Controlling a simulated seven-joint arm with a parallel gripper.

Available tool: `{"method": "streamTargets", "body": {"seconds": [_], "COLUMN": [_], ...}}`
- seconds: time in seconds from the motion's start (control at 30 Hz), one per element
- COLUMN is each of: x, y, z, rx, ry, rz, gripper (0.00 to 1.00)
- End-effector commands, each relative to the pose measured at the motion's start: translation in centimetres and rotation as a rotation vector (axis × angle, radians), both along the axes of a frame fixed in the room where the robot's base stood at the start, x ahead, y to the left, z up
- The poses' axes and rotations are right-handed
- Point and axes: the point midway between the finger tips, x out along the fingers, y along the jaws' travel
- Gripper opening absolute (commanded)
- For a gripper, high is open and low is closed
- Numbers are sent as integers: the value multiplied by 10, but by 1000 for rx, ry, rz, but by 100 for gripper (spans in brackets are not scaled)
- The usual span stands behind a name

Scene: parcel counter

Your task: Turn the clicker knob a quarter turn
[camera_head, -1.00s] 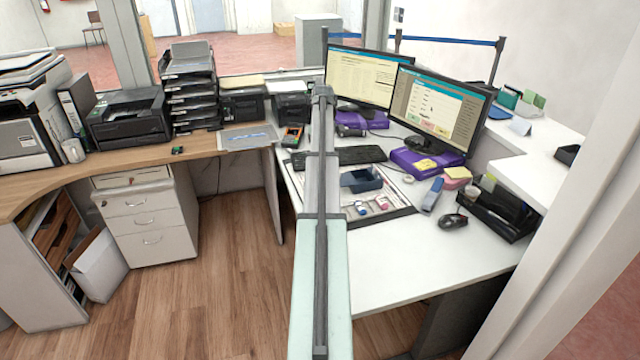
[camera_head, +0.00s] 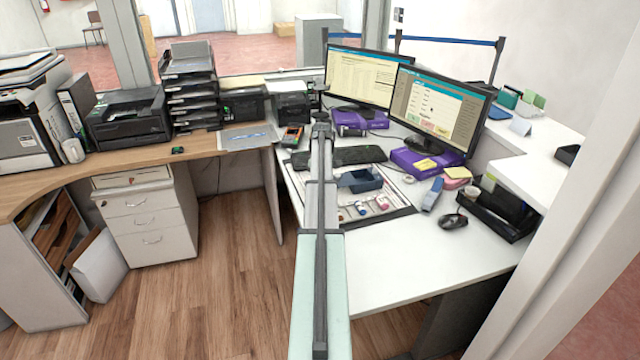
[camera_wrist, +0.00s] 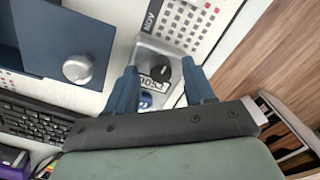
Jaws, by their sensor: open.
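In the wrist view, a silver counter device (camera_wrist: 150,55) with a black knob (camera_wrist: 162,70) and a number window lies between the two blue fingers of my gripper (camera_wrist: 160,68). The fingers are apart, one on each side of the device, and the gripper is empty. I cannot tell whether they touch the device. A second, silver round knob (camera_wrist: 77,68) shows to the left, at the edge of a dark blue tray (camera_wrist: 60,35). In the head view my arm hides the gripper, and I cannot make out the device clearly there.
The blue tray (camera_head: 360,181) stands on a printed desk mat (camera_head: 400,212), with small items in front of it. A keyboard (camera_head: 358,155) lies behind. A stapler-like blue item (camera_head: 432,196), a mouse (camera_head: 454,221) and a black organiser (camera_head: 497,212) are to the right. The front desk is clear.

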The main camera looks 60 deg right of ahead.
Motion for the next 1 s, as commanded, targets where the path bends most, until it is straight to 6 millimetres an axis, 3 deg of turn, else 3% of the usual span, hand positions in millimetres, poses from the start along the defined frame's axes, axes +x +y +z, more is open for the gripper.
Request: {"method": "streamTargets", "body": {"seconds": [0.4,0.9,1.0], "x": [0,0,0], "y": [0,0,0], "z": [-6,-5,-5], "rx": [0,0,0], "ry": [0,0,0], "rz": [0,0,0], "gripper": [52,4,0]}}
